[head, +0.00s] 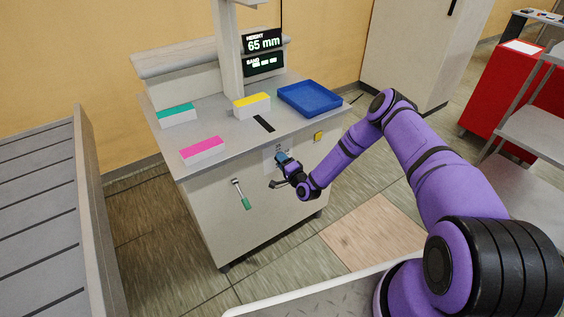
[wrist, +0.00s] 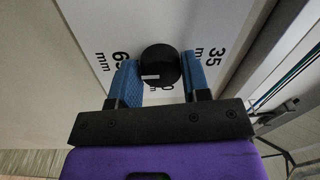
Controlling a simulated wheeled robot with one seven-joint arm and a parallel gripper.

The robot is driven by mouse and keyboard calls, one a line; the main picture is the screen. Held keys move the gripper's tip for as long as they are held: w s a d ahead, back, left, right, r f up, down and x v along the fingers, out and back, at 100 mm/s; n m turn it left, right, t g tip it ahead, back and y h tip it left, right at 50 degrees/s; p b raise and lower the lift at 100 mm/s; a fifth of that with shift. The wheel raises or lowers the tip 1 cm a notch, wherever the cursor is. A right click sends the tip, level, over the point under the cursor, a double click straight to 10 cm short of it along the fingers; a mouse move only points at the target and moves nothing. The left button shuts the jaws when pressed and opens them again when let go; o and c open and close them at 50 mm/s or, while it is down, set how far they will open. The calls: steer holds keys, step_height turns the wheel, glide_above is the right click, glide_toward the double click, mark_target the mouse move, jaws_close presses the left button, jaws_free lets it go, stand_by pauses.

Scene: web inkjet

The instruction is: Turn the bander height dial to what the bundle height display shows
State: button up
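The bundle height display (head: 264,43) reads "HEIGHT 65 mm" in the head view. In the wrist view the bander height dial is a round black knob (wrist: 161,62) with a short white mark on its lower left. "65 mm" (wrist: 112,56) is printed left of it and "35 mm" (wrist: 211,58) right of it. Another label below is mostly hidden. My gripper (wrist: 162,72) has its blue fingers on both sides of the knob, seemingly touching it. In the head view my gripper (head: 281,168) is at the cabinet's front and hides the dial.
A lower screen (head: 264,64) reads "BAND" with dashes. On the cabinet top (head: 225,128) are teal, yellow and pink-topped bundles and a blue tray (head: 310,98). A conveyor (head: 45,215) stands left, a red cabinet (head: 500,90) right.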

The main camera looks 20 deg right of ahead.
steer(key=o, duration=0.4)
steer(key=shift+c, duration=0.2)
steer(key=shift+s, duration=0.15)
steer(key=v, duration=1)
steer(key=shift+s+d, duration=0.15)
steer(key=shift+s, duration=0.1)
